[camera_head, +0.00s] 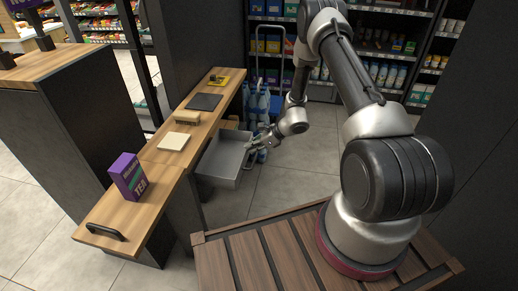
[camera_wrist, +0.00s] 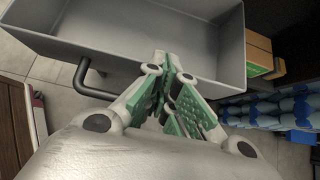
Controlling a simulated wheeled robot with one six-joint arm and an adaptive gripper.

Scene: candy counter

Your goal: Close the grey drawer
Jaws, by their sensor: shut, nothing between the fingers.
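The grey drawer (camera_head: 222,181) is pulled out from under the wooden counter and looks empty inside. It also fills the top of the wrist view (camera_wrist: 95,51), where its dark bar handle (camera_wrist: 82,78) shows to the left of my fingers. My gripper (camera_head: 254,144) is at the drawer's outer end, on the side away from the counter. In the wrist view my green-padded fingers (camera_wrist: 172,62) are shut with nothing between them and overlap the drawer's near wall. I cannot tell whether they touch it. The handle is not clear in the head view.
On the counter (camera_head: 155,200) are a purple tea box (camera_head: 127,176), a pale square block (camera_head: 174,142), a brush (camera_head: 187,118), a dark tablet-like slab (camera_head: 204,102) and a yellow item (camera_head: 219,79). Blue-capped bottles (camera_head: 258,105) stand behind the drawer. Tiled floor (camera_head: 285,185) is clear nearby.

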